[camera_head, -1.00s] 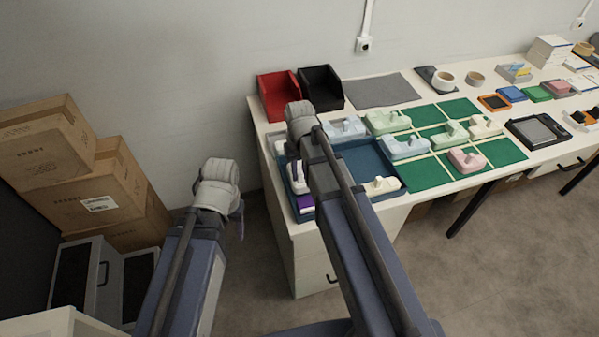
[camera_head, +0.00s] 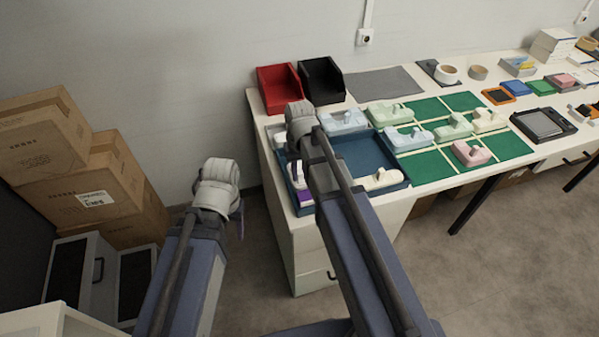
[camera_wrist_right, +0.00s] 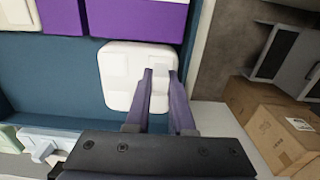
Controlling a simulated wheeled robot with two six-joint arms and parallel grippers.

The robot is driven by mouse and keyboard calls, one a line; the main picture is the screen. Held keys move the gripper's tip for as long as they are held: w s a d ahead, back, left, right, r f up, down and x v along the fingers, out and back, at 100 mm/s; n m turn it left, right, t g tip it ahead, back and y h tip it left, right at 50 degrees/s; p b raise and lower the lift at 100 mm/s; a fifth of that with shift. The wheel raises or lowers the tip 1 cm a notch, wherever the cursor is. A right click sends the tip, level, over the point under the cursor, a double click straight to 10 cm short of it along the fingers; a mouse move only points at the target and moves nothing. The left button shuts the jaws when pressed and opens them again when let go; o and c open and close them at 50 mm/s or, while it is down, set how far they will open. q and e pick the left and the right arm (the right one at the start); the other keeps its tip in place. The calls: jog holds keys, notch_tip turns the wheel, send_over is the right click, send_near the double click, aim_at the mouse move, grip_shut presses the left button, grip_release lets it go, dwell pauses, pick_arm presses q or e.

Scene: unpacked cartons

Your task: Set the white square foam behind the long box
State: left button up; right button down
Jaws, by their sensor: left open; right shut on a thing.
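The white square foam (camera_wrist_right: 116,74), a flat rounded block with a raised part, lies in the blue tray in the right wrist view. My right gripper (camera_wrist_right: 161,74) is shut on its raised part. I cannot tell which is the long box. In the head view, my right gripper (camera_head: 304,140) is over the tray's left part, hiding much there. My left gripper (camera_head: 236,215) is open and empty, left of the table.
The blue tray (camera_head: 362,153) has bare floor in its middle and a white piece (camera_head: 381,179) at its front right. Green mats (camera_head: 431,162) with pastel blocks lie to the right. Red (camera_head: 279,88) and black (camera_head: 321,83) bins stand behind. Cartons (camera_head: 92,190) are stacked at left.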

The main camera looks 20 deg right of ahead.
jog(key=shift+f, duration=0.3)
jog(key=c, duration=0.7)
grip_release()
jog(key=shift+r, duration=0.2)
notch_tip(320, 180, up, 8)
jog(key=p, duration=0.7)
jog(key=shift+f+p, duration=0.2)
jog(key=shift+p, duration=0.15)
jog(key=s+a+n+h, duration=0.1)
jog(key=s+a+n, duration=0.2)
jog(key=s+a, duration=0.7)
jog(key=s, duration=0.4)
jog(key=shift+s+a, duration=0.2)
jog(key=shift+a, duration=0.05)
